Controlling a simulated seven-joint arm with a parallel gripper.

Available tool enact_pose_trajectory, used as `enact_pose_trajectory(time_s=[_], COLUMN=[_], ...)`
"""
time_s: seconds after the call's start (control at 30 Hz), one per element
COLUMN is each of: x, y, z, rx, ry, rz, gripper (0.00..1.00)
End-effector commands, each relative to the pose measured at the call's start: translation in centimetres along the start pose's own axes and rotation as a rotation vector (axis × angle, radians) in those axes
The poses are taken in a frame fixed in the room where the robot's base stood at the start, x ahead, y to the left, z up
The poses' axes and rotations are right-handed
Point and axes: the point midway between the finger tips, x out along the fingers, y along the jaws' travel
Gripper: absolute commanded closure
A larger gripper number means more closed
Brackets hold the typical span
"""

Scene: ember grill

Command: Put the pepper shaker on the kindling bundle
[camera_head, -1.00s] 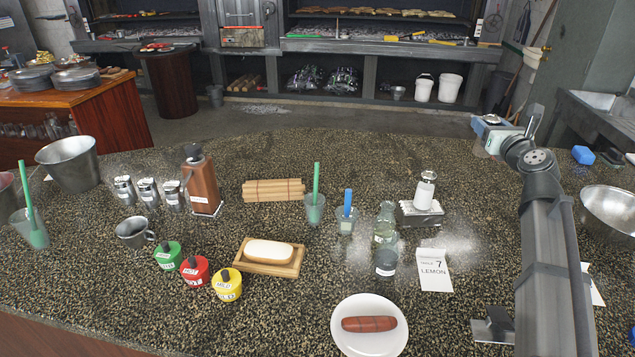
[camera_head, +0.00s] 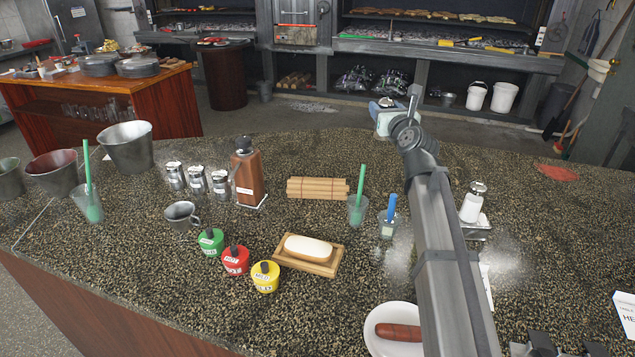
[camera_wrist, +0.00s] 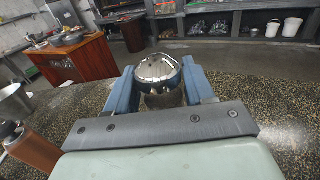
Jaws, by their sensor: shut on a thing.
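My gripper (camera_wrist: 158,90) is shut on a round thing with a shiny domed metal cap, which I take to be the pepper shaker (camera_wrist: 156,69); it stands between the blue fingers, and its lower part is mostly hidden. In the head view my gripper (camera_head: 384,112) is raised beyond the counter's middle, right of and farther back than the kindling bundle. The shaker is hard to make out there. The kindling bundle (camera_head: 318,188), several tan sticks tied together, lies on the counter with nothing on it. The wrist view does not show it.
Metal shakers (camera_head: 197,180) are farther left. A white-filled shaker (camera_head: 473,203) stands right of my arm. A soap dish (camera_head: 308,262) lies in front.

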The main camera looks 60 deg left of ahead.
Motion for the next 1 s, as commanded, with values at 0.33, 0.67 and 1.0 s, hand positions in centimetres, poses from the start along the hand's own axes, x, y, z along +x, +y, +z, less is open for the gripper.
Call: enact_pose_trajectory(time_s=[0.33, 0.67, 1.0], x=[3.1, 3.6, 3.6], y=[12.6, 17.1, 17.0], z=[0.5, -1.0, -4.6], rx=[-0.001, 0.001, 0.001], ry=[-0.001, 0.001, 0.001], rz=[0.096, 0.129, 0.129], gripper=[0.86, 0.86, 0.86])
